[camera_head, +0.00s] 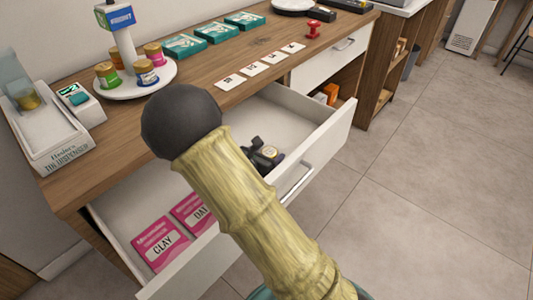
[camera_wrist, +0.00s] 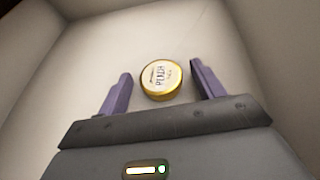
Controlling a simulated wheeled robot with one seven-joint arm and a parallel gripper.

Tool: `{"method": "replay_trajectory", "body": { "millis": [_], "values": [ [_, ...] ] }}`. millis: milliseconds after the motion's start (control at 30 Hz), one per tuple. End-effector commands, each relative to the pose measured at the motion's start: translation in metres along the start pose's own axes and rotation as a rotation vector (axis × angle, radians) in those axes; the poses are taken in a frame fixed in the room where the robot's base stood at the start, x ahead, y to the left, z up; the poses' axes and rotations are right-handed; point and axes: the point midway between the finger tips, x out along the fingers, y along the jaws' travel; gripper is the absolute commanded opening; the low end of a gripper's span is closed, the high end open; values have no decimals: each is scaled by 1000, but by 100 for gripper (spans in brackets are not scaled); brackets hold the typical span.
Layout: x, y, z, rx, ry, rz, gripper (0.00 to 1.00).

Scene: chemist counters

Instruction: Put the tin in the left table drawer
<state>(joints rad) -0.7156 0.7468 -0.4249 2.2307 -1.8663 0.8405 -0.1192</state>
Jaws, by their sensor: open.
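The left table drawer (camera_head: 329,122) is pulled open below the wooden counter. A small round gold tin (camera_wrist: 161,80) with a pale label facing up lies on the light drawer floor in the wrist view. In the wrist view my gripper (camera_wrist: 160,75) is open, with one purple finger on each side of the tin and a gap on both sides. My arm hides the middle of the drawer in the head view.
Pink boxes (camera_head: 160,244) lie in the drawer's left part. The right drawer (camera_head: 333,60) is shut. On the counter (camera_head: 215,60) stand a round white stand (camera_head: 150,82) with several tins, a dispenser box (camera_head: 50,140), teal boxes (camera_head: 186,46), cards and a red stamp (camera_head: 313,28).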

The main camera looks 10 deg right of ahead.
Motion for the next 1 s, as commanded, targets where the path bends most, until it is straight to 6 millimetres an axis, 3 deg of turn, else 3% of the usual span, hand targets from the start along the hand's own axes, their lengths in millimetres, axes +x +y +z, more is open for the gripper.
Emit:
{"method": "replay_trajectory", "body": {
  "millis": [167,700,1000],
  "values": [
    [-14,1,3,-1,1,4,68],
    [-111,1,4,0,0,3,68],
    [-121,0,2,-1,0,0,68]
  ]
}}
